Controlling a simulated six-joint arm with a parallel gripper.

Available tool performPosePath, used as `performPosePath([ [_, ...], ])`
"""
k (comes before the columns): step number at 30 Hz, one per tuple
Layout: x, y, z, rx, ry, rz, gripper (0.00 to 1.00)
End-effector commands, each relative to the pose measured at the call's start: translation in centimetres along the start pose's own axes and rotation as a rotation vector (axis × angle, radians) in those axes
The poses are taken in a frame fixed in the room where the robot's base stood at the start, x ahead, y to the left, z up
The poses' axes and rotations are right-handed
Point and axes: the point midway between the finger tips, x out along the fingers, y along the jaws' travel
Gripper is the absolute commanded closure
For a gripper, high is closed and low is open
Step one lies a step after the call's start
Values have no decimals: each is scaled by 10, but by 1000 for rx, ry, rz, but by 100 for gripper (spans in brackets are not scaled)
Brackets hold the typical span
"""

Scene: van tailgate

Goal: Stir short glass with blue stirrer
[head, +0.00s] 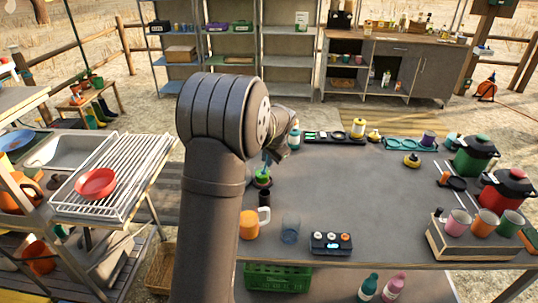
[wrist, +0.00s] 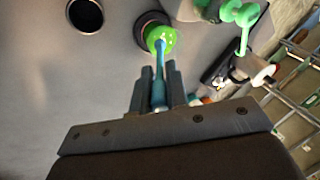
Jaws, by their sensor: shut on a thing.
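My gripper (wrist: 157,73) is shut on the blue stirrer (wrist: 159,60) in the wrist view, which lies between the two fingers. The stirrer's far end meets a round green thing (wrist: 163,38) set in a dark ring. In the head view this green thing (head: 262,174) is near the table's left edge; whether the stirrer is inside it or only over it, I cannot tell. My arm hides most of the gripper there. A short clear bluish glass (head: 290,229) stands upright near the front edge, apart from the gripper, right of an orange mug (head: 250,223).
A dark cup (head: 264,198) stands between the green thing and the mug. A control box (head: 331,243) is right of the glass. Pots (head: 475,156) and a crate of mugs (head: 455,243) are at the right. The table's middle is clear.

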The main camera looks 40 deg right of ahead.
Motion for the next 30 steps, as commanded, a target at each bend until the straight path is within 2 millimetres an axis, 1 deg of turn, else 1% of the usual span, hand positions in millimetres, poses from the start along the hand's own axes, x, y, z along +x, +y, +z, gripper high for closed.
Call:
performPosePath([
  [6,18,0,0,0,-2,1,100],
  [15,35,0,0,0,-1,0,100],
  [21,39,0,0,0,0,0,100],
  [30,39,0,0,0,0,0,100],
])
